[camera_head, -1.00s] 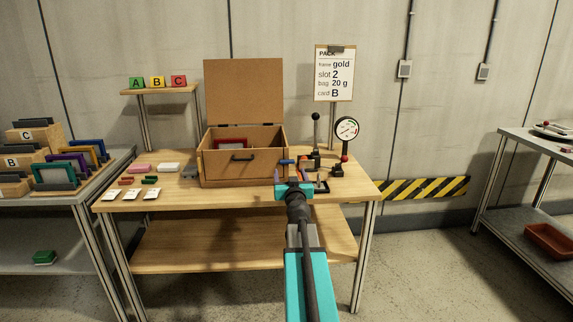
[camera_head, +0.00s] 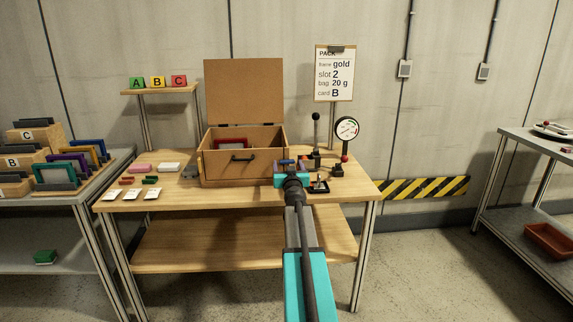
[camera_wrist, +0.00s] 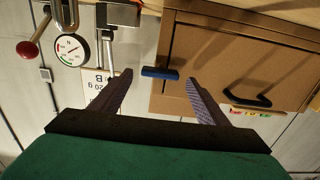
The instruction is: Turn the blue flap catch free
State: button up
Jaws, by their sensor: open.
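The blue flap catch (camera_wrist: 160,73) is a short blue bar at the edge of the wooden box's front in the wrist view, lying crosswise. It also shows in the head view (camera_head: 286,162), just above my gripper, on the right part of the box. The wooden box (camera_head: 221,175) has its lid standing up and a dark handle on its front flap (camera_wrist: 215,60). My gripper (camera_wrist: 157,85) is open, with one finger on either side of the catch in the wrist view. I cannot tell whether either finger touches it. In the head view the fingertips are partly hidden by my wrist.
A pressure gauge (camera_head: 346,129) and a black-knobbed lever (camera_head: 316,130) stand right of the box. A red-framed item (camera_head: 231,143) is inside the box. Small cards and coloured blocks lie on the table's left. The pack sign (camera_head: 334,74) stands behind.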

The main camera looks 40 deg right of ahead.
aim_at(287, 161)
jog(key=shift+x, duration=1.15)
jog(key=c, duration=0.8)
jog(key=shift+a, duration=0.4)
jog(key=shift+c, duration=1.3)
jog(key=shift+d, duration=0.3)
